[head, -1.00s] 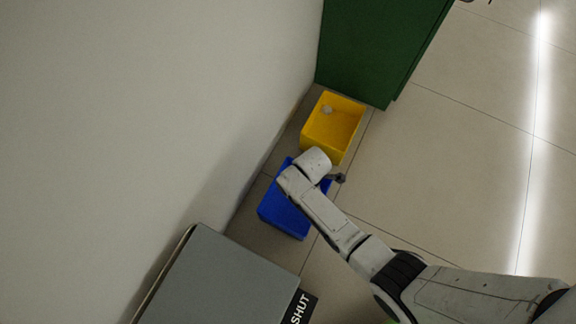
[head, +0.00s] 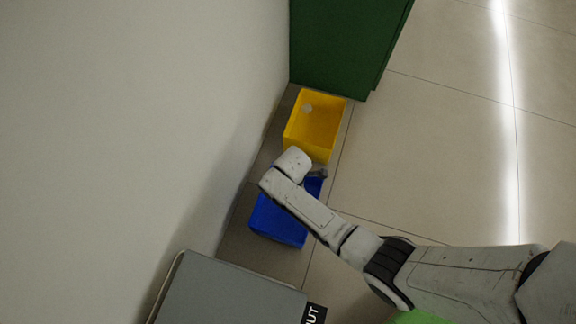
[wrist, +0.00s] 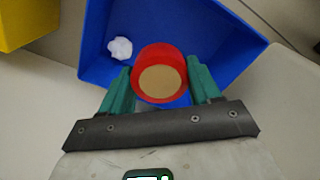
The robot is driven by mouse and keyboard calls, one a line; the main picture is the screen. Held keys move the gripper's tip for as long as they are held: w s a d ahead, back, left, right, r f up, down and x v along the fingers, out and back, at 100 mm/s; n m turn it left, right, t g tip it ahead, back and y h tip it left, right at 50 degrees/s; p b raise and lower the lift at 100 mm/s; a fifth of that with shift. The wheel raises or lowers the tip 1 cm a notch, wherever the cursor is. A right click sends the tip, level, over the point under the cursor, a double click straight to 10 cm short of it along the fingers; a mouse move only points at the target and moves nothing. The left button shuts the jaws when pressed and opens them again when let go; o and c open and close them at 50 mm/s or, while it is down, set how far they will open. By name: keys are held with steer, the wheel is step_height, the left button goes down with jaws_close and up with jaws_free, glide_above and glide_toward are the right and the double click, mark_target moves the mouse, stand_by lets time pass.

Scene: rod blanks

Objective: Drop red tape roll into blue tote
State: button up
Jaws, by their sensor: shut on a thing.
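The red tape roll (wrist: 158,56) is held between the two green fingers of my gripper (wrist: 160,85) in the wrist view. My gripper is shut on it. The blue tote (wrist: 228,24) lies beyond the roll, with its open inside behind and around it in the picture. The roll appears over the tote's opening; its height above the floor of the tote is hard to tell. In the head view the blue tote (head: 279,224) stands on the floor, partly covered by my arm. The roll cannot be made out in the head view.
A crumpled white piece (wrist: 120,47) lies in the blue tote. A yellow tote (head: 316,124) with a small pale thing inside stands just beyond it. A green cabinet (head: 345,45) is behind, a wall on the left, and a grey-topped unit (head: 225,292) in front. Floor at right is clear.

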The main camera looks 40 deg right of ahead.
steer(key=o, duration=1.1)
step_height(320, 180, up, 11)
steer(key=p, duration=0.6)
steer(key=shift+f, duration=0.15)
